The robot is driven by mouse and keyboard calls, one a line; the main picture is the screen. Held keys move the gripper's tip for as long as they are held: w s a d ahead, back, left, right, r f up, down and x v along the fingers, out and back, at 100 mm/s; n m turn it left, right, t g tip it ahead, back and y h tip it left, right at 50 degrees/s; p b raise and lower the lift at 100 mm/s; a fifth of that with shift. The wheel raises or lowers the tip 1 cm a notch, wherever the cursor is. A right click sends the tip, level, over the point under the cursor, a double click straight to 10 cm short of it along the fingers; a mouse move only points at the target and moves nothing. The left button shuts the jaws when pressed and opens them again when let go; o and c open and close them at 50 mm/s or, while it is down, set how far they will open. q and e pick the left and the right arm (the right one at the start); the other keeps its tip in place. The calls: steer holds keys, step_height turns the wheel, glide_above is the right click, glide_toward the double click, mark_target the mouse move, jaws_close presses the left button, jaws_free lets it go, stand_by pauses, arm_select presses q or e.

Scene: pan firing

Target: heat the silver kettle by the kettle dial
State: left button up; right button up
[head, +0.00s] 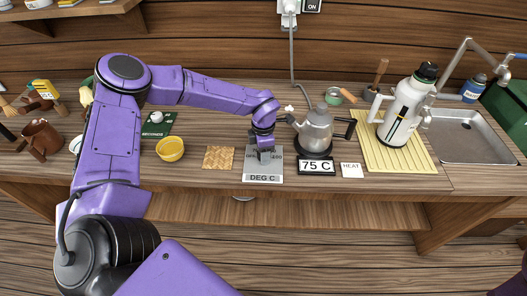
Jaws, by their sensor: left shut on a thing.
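The silver kettle (317,131) stands upright on a dark base, its spout to the left and its black handle to the right. A display (316,166) in front of it reads 75 C. Left of the kettle is a grey dial plate (262,177) marked DEG C. My left gripper (265,154) points down over this plate and is shut on the kettle dial, which it mostly hides along with part of the scale. My right gripper is not in view.
A white HEAT card (352,170) lies right of the display. A large white jug (405,112) stands on a yellow ribbed mat (408,160) beside the sink (465,135). A woven mat (219,157) and a yellow bowl (170,149) are left of the dial. A cord (291,60) hangs behind the kettle.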

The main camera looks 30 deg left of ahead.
arm_select(q)
steer(key=o, duration=1.1)
steer(key=shift+c, duration=0.2)
step_height(320, 180, up, 11)
steer(key=b, duration=0.2)
steer(key=shift+f, duration=0.2)
steer(key=shift+f, duration=0.1)
